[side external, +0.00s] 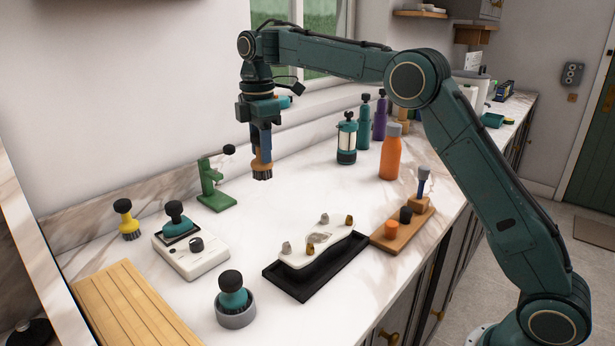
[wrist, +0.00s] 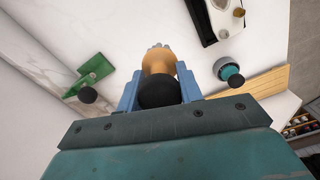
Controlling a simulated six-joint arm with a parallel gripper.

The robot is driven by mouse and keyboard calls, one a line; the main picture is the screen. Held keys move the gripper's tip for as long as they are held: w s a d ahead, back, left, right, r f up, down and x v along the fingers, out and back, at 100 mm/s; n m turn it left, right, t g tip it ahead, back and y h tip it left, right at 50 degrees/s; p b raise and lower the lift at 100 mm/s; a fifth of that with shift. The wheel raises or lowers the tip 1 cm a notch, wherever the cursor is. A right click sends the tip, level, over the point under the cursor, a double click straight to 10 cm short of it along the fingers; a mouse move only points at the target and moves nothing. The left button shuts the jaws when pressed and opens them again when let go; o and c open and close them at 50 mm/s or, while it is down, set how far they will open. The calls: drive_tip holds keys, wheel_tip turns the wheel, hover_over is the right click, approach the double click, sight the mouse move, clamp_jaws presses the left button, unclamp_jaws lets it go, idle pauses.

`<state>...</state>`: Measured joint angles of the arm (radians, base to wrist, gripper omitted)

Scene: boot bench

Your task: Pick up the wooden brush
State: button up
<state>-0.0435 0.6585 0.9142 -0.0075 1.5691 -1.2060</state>
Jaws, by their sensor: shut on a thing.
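My gripper (side external: 261,142) is shut on the wooden brush (side external: 262,170), which hangs upright above the counter with its bristles down. The brush's lower end is clear of the counter. In the wrist view, the wooden brush (wrist: 158,62) shows its tan body and round black knob between the blue fingers of my gripper (wrist: 158,88). The fingers hide part of the brush in the side view.
A green stand (side external: 211,185) is near the brush, at the wall side. A white dish (side external: 316,248) sits in a black tray (side external: 290,285). A teal brush (side external: 232,290), wooden board (side external: 130,310), white scale-like box (side external: 190,258) and orange bottle (side external: 390,155) stand around.

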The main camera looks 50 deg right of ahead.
drive_tip(key=shift+r, duration=1.65)
drive_tip(key=shift+s, duration=0.2)
drive_tip(key=s+d+f, duration=0.1)
drive_tip(key=s+f, duration=0.4)
drive_tip(key=s, duration=0.6)
drive_tip(key=shift+f, duration=0.3)
